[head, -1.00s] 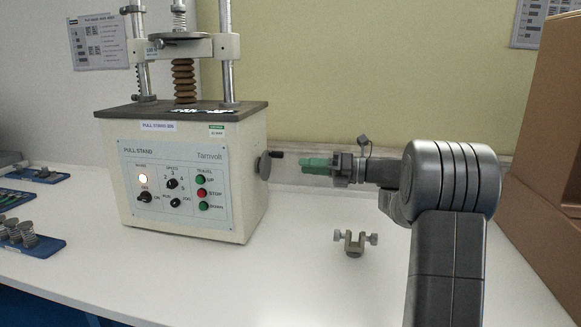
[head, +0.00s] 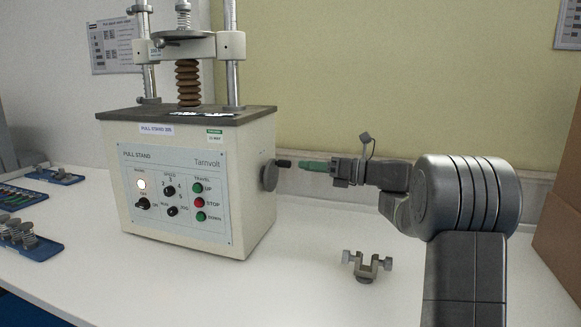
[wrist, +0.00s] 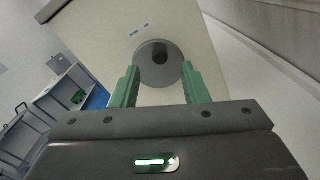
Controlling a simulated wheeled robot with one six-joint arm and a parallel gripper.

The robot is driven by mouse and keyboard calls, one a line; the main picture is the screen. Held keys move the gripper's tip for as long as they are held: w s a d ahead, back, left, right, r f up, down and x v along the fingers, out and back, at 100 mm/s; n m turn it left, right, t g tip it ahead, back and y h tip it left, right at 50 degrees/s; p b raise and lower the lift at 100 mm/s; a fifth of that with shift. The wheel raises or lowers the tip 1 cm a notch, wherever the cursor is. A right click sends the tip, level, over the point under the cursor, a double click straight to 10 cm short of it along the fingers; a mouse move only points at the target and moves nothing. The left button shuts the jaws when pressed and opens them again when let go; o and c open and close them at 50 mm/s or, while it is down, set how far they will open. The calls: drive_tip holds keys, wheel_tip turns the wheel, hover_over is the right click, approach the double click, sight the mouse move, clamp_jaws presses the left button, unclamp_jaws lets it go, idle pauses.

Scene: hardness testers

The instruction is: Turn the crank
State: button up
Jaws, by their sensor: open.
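The pull stand (head: 190,180) is a cream machine with a dark top on the white table. Its crank is a grey disc (head: 268,176) on the right side wall, with a short black handle (head: 284,163) sticking out to the right. My gripper (head: 305,166) is just right of the handle, its green fingers pointing at it, seemingly a small gap apart. In the wrist view the crank disc (wrist: 158,64) lies ahead between the tips of my open gripper (wrist: 160,82), with the dark handle end (wrist: 159,55) near its middle. The jaws hold nothing.
A small grey clamp with two knobs (head: 366,265) stands on the table below my arm. Blue trays with metal parts (head: 30,238) lie at the left. A cardboard box (head: 560,225) stands at the right edge. The table front is clear.

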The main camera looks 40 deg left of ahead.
sight(277, 176)
drive_tip(key=x, duration=0.6)
drive_tip(key=shift+c, duration=0.4)
clamp_jaws()
drive_tip(key=shift+w+m, duration=0.1)
drive_tip(key=shift+m, duration=0.2)
